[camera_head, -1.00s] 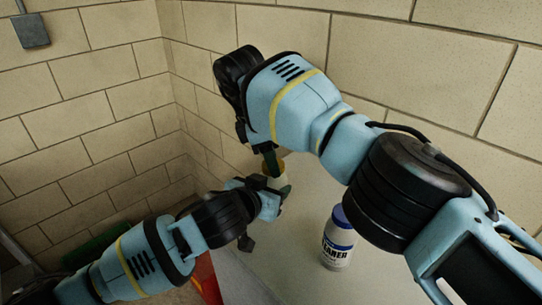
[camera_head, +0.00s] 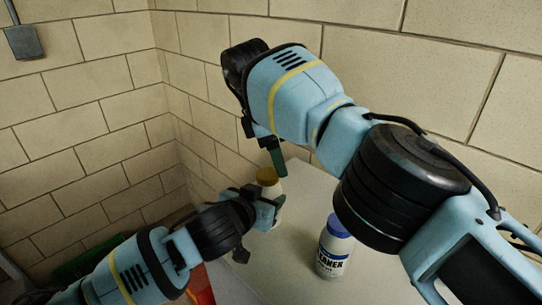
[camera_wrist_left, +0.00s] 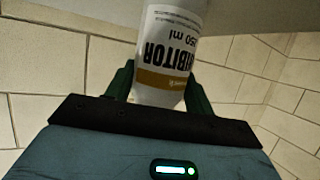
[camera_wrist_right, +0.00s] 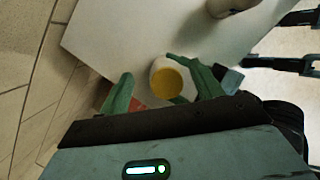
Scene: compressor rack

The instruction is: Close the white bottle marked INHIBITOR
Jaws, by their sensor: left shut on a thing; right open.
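The white INHIBITOR bottle (camera_head: 277,190) stands upright on the pale worktop, with a yellow cap (camera_head: 267,175) on its top. Its label with an ochre band shows in the left wrist view (camera_wrist_left: 165,55). My left gripper (camera_head: 266,208) is shut on the bottle's body from the side. In the right wrist view the cap (camera_wrist_right: 168,84) lies between the open fingers, nearer the right one. I cannot tell how tightly the cap sits; its lower edge is unclear.
A white CLEANER bottle (camera_head: 333,252) with a blue cap stands on the worktop (camera_head: 290,262), right of the INHIBITOR bottle and close to my right arm. Tiled walls (camera_head: 90,120) stand close behind and left. A red thing (camera_head: 203,285) lies low beside the worktop.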

